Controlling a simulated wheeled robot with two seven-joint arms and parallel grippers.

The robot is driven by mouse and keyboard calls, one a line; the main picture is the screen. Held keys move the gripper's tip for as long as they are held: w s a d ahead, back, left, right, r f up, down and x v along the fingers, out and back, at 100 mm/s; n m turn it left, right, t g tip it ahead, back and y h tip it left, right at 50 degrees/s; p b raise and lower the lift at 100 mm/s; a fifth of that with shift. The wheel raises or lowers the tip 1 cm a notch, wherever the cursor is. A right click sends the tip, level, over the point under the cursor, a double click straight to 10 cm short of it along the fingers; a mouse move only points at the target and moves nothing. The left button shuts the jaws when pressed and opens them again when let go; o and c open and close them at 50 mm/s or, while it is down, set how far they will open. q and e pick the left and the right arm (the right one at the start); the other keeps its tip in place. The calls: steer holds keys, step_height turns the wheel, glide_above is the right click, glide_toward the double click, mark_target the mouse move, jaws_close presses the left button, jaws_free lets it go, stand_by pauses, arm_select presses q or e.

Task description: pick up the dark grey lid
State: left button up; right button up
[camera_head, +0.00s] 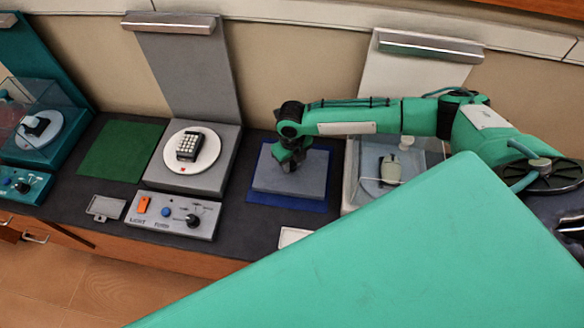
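A flat grey rectangular slab (308,180), the only thing here that looks like the lid, lies on a blue mat (283,203) at the middle of the counter. My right gripper (287,166) comes in from the right and points down over the slab's left part, at or just above its top. I cannot tell whether it touches the slab. The fingers are dark and small, so their opening cannot be made out. My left gripper is not in view.
Left of the mat stands a grey display (223,168) with a keypad device (189,146) on a white disc and a control panel (172,216) in front. A clear-walled case (433,148) stands right of the slab. A green mat (123,150) lies farther left.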

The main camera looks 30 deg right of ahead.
mark_target(292, 162)
steer(key=shift+c, duration=0.9)
steer(key=shift+r, duration=0.1)
steer(key=shift+r, duration=0.2)
step_height(292, 162, up, 20)
steer(key=b, duration=0.3)
steer(key=shift+f+b, duration=0.25)
steer(key=shift+b, duration=0.1)
